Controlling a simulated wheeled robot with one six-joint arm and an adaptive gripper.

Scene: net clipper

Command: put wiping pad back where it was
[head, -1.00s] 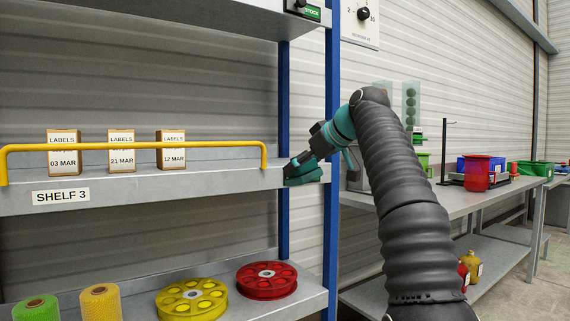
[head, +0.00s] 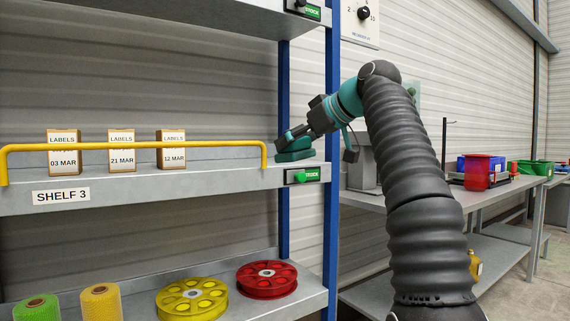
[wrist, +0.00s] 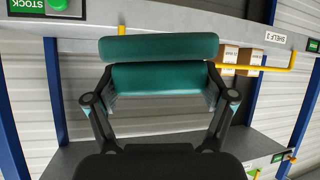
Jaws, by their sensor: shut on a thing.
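The wiping pad (head: 294,155) is a teal block with a ridge-like upper part. It is at the right end of the middle shelf (head: 225,182), just right of the yellow rail. My gripper (head: 293,139) is shut on the pad from above and the right. In the wrist view the pad (wrist: 160,47) spans the space ahead of my gripper (wrist: 160,85), with a finger at each side of its nearer part. I cannot tell whether its underside touches the shelf. The head view hides part of the grip.
A yellow rail (head: 135,147) runs along the shelf front, with three label boxes (head: 121,151) behind it. A blue post (head: 332,130) stands close by my gripper. Spools (head: 192,299) fill the lower shelf.

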